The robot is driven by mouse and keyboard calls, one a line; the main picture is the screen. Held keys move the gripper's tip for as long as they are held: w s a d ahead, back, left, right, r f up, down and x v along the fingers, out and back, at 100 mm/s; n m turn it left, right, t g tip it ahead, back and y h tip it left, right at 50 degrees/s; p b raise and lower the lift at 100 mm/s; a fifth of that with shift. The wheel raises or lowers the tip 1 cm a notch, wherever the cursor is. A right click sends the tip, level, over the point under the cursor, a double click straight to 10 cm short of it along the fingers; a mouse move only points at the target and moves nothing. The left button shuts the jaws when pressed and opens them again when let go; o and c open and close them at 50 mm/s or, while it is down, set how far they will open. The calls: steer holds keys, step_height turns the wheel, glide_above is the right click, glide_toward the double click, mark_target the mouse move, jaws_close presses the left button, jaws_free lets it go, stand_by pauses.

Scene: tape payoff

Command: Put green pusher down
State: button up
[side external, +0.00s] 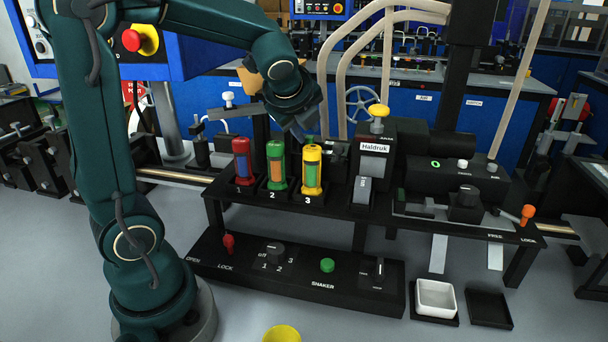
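The green-framed unit (276,165) stands upright in slot 2 of the black rack, between a red unit (242,160) in slot 1 and a yellow unit (312,170) in slot 3. I cannot tell for certain which part is the green pusher. My gripper (300,128) points down above and just behind the units marked 2 and 3. Its fingers are dark and mostly hidden, so I cannot see whether they are open or hold anything. A small greenish patch (310,137) shows below it, too small to identify.
The "Haldruk" block (374,165) with a yellow knob stands right of the rack. The front panel (300,274) carries a red lever, dials and a green button. A white tray (436,298), a black tray (489,308) and a yellow cup (282,334) sit in front.

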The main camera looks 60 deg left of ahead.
mark_target(309, 137)
steer(key=m, duration=1)
steer(key=shift+x, duration=2.6)
jaws_close()
